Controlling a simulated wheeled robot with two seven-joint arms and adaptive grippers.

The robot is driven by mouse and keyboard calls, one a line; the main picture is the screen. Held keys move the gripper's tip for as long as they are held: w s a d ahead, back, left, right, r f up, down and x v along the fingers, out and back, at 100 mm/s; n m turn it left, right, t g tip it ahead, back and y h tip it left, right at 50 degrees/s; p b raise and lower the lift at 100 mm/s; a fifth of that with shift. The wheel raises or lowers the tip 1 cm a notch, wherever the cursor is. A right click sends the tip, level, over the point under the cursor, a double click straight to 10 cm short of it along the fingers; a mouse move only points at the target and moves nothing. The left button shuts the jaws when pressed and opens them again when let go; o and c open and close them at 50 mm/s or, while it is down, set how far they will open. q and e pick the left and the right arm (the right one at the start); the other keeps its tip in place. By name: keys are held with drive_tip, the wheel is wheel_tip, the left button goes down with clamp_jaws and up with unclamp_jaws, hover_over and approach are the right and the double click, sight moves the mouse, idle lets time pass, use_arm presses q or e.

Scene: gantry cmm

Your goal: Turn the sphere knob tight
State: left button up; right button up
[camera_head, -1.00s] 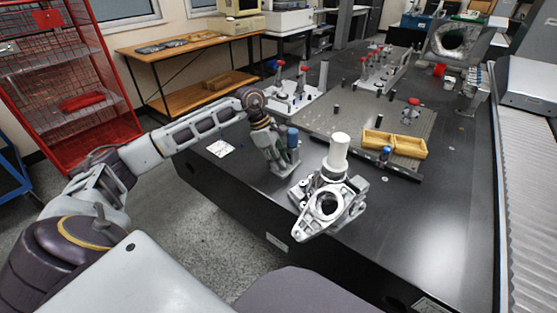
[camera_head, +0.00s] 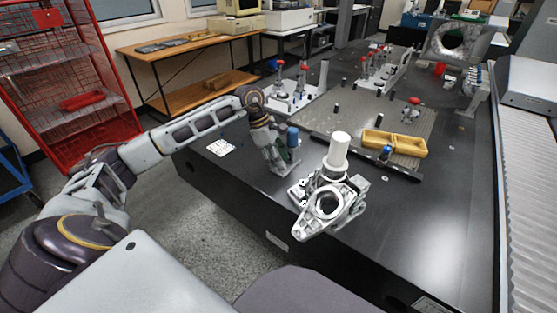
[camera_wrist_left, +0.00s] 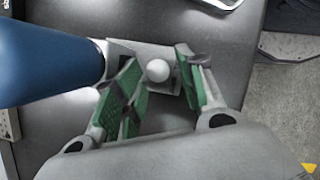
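The sphere knob (camera_wrist_left: 158,70) is a small white ball in the left wrist view, on a pale grey block or plate (camera_wrist_left: 150,50). My left gripper (camera_wrist_left: 159,72) has its green-padded fingers on both sides of the ball. A narrow gap shows between the ball and the pads, so it looks open around the knob. In the head view my left gripper (camera_head: 278,160) points down at the near left of the dark table, and the knob is hidden there. A blue cylinder (camera_head: 293,137) stands right beside the gripper; it fills the left of the wrist view (camera_wrist_left: 40,60). My right gripper is not in view.
A cast metal part with a ring (camera_head: 327,204) and a white cylinder (camera_head: 338,152) stand just right of the gripper on the dark table (camera_head: 420,225). A yellow tray (camera_head: 378,138) and a perforated plate (camera_head: 345,115) lie behind. The table's right front is clear.

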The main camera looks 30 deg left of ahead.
use_arm(q)
drive_tip(key=v, duration=0.7)
drive_tip(key=shift+r, duration=0.3)
drive_tip(key=shift+s+a+f, duration=0.1)
drive_tip(key=shift+s+a, duration=0.05)
drive_tip(key=shift+s, duration=0.05)
idle(0.5)
